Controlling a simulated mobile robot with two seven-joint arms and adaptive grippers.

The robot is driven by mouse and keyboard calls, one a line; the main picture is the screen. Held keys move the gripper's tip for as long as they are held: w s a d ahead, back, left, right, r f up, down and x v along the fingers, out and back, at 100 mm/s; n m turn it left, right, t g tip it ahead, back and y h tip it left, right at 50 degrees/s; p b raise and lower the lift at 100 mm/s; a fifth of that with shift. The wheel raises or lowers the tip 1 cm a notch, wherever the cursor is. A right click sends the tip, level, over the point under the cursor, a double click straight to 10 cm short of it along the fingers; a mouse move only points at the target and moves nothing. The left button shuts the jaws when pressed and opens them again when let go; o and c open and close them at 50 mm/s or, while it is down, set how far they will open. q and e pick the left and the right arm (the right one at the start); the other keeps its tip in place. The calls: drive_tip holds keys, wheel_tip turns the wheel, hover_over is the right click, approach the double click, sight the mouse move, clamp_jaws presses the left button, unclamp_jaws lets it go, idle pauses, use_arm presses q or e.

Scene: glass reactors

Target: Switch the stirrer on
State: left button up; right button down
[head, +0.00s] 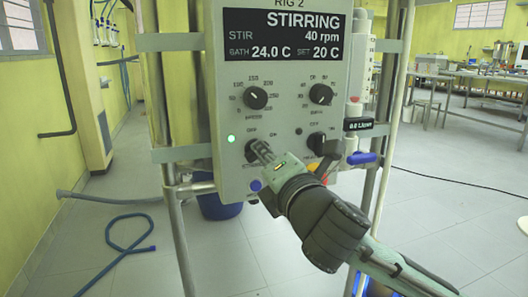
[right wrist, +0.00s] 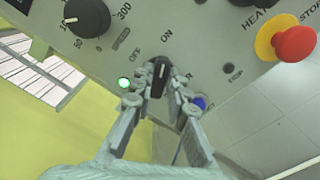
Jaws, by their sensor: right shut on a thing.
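The grey control panel (head: 285,115) stands upright in front of me. Its screen (head: 285,37) reads STIRRING, STIR 40 rpm, bath 24.0 C, set 20 C. The black stirrer switch knob (right wrist: 160,78) sits at the panel's lower left, between OFF and ON labels. Its pointer is toward the ON label in the right wrist view. My right gripper (head: 259,150) is shut on this knob, one finger on each side; it also shows in the right wrist view (right wrist: 161,97). A green lamp (head: 231,139) beside the knob is lit. My left gripper is out of view.
Two dials (head: 255,97) (head: 320,94) sit above, and another black knob (head: 316,142) is to the right. A red stop button (right wrist: 295,45) on a yellow base is close by. Metal frame posts (head: 170,215) flank the panel. A blue hose (head: 130,240) lies on the floor.

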idle(0.4)
drive_tip(key=c, duration=1.5)
unclamp_jaws()
drive_tip(key=v, duration=0.7)
drive_tip(key=shift+s, duration=0.25)
